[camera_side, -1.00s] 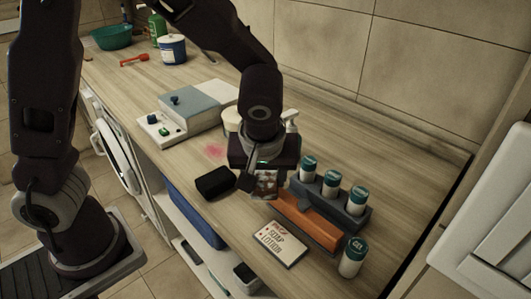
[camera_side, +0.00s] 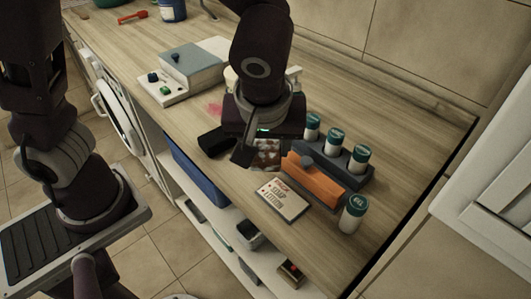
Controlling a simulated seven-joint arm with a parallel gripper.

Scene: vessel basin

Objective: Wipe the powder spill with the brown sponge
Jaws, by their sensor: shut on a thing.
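My gripper (camera_side: 262,142) points down over the counter, shut on a brown, pale-speckled piece (camera_side: 268,157). This piece looks like the brown sponge, but the gripper hides much of it. I cannot tell whether it touches the counter. The powder spill (camera_side: 215,109) is a faint reddish-pink patch on the wood, behind and left of my gripper and partly hidden by it. A black block (camera_side: 213,141) lies on the counter just left of my gripper.
A grey rack with teal-capped bottles (camera_side: 334,140) and an orange piece (camera_side: 313,179) stand close at right. A labelled card (camera_side: 282,200) lies in front, near a lone bottle (camera_side: 353,214). A grey-topped device (camera_side: 186,70) stands behind left. The counter's front edge is close.

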